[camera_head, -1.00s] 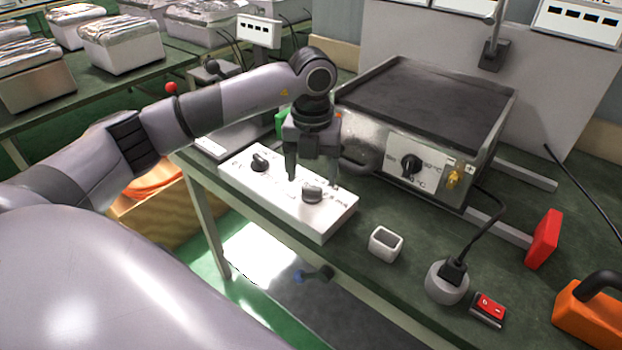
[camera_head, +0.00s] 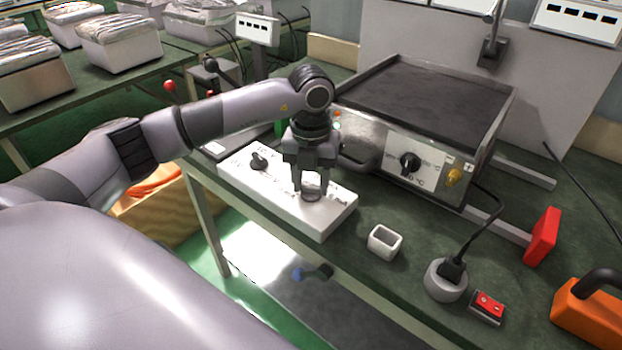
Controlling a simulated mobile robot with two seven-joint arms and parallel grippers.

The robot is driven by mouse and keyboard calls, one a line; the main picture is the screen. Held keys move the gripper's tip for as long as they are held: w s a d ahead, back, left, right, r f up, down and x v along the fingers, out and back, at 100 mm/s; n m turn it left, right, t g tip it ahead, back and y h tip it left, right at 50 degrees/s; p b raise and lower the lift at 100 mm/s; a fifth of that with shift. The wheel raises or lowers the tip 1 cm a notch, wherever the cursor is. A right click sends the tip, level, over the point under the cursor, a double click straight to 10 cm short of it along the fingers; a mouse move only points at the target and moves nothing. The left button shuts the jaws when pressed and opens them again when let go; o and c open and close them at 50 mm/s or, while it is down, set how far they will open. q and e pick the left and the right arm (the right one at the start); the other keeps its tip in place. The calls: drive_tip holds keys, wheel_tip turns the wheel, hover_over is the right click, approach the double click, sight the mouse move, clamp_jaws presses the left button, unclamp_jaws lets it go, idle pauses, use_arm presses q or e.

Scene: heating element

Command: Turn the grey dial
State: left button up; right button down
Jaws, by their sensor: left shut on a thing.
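The grey dial (camera_head: 312,191) sits on the right half of a white control box (camera_head: 325,218) near the front edge of the green bench. My left gripper (camera_head: 311,190) points down over the dial, with its fingers on either side of it, and is shut on it. The fingers and palm hide part of the dial. A black dial (camera_head: 258,161) is on the left half of the same box. My right gripper is not in view.
A heating plate unit (camera_head: 425,100) with a black knob (camera_head: 410,163) stands behind the box.

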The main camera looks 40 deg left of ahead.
use_arm(q)
drive_tip(key=m+b, duration=0.1)
drive_tip(key=m, duration=0.4)
drive_tip(key=shift+m+b, duration=0.3)
drive_tip(key=m, duration=0.2)
drive_tip(key=shift+m+b, duration=0.3)
drive_tip(key=shift+b, duration=0.05)
drive_tip(key=shift+m, duration=0.9)
drive_tip(key=shift+w+m+b, duration=0.1)
drive_tip(key=shift+m+b, duration=0.35)
drive_tip(key=shift+m, duration=0.55)
drive_tip(key=m+b, duration=0.1)
drive_tip(key=m, duration=0.3)
drive_tip(key=shift+r, duration=0.1)
drive_tip(key=m+b, duration=0.1)
drive_tip(key=m, duration=0.3)
drive_tip(key=shift+m, duration=1.6)
